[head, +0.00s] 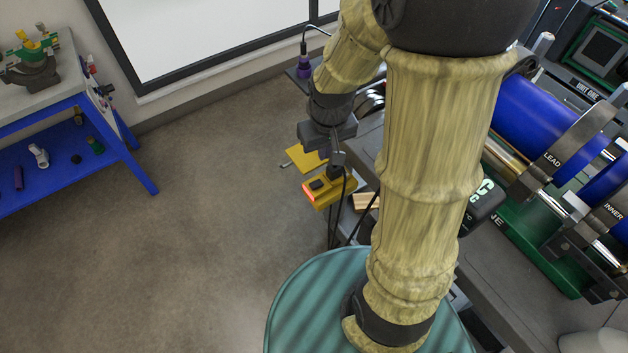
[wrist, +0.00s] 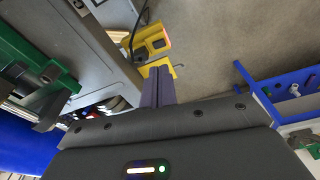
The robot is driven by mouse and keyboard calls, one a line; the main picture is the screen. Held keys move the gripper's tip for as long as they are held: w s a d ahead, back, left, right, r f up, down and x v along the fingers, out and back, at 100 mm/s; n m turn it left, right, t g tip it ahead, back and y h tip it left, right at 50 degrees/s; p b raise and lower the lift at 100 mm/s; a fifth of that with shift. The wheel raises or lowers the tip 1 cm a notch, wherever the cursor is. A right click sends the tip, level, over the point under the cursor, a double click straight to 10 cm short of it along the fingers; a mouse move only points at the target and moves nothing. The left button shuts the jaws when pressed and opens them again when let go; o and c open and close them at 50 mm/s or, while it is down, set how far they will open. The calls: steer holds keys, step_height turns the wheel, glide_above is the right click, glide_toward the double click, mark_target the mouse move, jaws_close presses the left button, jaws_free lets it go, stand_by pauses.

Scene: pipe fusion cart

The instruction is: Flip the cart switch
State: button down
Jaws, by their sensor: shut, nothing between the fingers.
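The switch box (head: 330,194) is a yellow housing at the cart's left edge in the head view, with a black switch on its face and a red-lit end. In the wrist view the yellow box (wrist: 150,50) shows just beyond the fingertips, with its dark switch (wrist: 158,44) facing up in the picture. My gripper (head: 338,163) is shut and empty, with its fingers close above the box. Its two fingers lie side by side in the wrist view (wrist: 160,72). I cannot tell whether the fingertips touch the box. The switch's position is unclear.
The grey cart (head: 480,270) carries blue pipe (head: 540,120) in green and metal clamps at right. A yellow plate (head: 303,158) is beside the switch box. Dark cables hang near my gripper. A blue workbench (head: 140,165) stands at far left, with open floor between.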

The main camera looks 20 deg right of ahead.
steer(key=w+f+n+g+b, duration=0.1)
steer(key=w+f+n+b, duration=0.1)
steer(key=w+f, duration=0.7)
steer(key=shift+w+d+f+g+b, duration=0.25)
steer(key=shift+f+b, duration=0.2)
steer(key=shift+f, duration=0.45)
steer(key=shift+s, duration=0.1)
